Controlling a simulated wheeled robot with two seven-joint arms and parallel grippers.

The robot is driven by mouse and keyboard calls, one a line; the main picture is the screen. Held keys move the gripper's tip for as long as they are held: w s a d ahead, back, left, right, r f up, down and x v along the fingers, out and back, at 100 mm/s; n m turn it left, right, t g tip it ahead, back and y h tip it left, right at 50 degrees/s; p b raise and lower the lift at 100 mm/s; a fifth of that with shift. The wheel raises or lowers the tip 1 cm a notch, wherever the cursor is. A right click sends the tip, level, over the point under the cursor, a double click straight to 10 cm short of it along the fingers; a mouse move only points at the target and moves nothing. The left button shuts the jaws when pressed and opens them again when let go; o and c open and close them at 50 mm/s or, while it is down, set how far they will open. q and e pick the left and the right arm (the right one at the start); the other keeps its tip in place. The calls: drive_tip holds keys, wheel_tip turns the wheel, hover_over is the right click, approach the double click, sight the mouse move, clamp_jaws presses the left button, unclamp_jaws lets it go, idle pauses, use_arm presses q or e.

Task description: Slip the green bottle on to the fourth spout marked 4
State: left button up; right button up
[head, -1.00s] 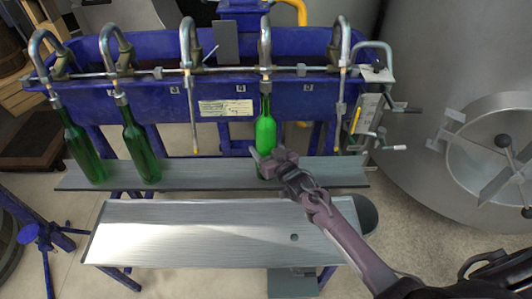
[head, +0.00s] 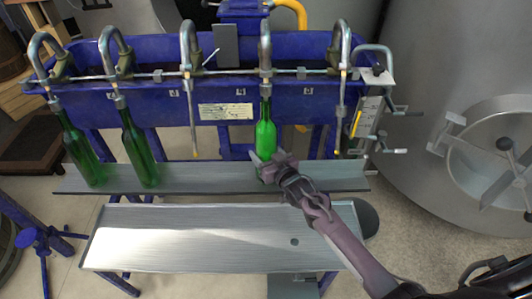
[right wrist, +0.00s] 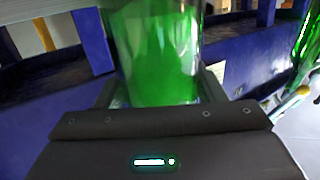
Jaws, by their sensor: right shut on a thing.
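The green bottle (head: 266,138) stands roughly upright beneath the fourth spout (head: 265,60), counted from the left. Its neck is in line with the spout. The spout's thin tube does not show outside the bottle, so its lower end seems to be inside the neck. My right gripper (head: 266,162) is shut on the bottle's lower body, just above the back shelf. I cannot tell whether the base touches the shelf. In the right wrist view the green bottle (right wrist: 155,55) fills the space between the fingers. My left gripper is not in view.
Two other green bottles (head: 82,150) (head: 139,150) hang tilted under the two leftmost spouts, at the shelf's left end. The spouts on either side of the fourth have bare tubes (head: 193,125) (head: 341,125). The front shelf (head: 200,240) is empty. A steel tank (head: 450,60) stands at right.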

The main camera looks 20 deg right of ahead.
drive_tip(key=shift+f+b, duration=0.45)
drive_tip(key=shift+f, duration=0.1)
idle(0.4)
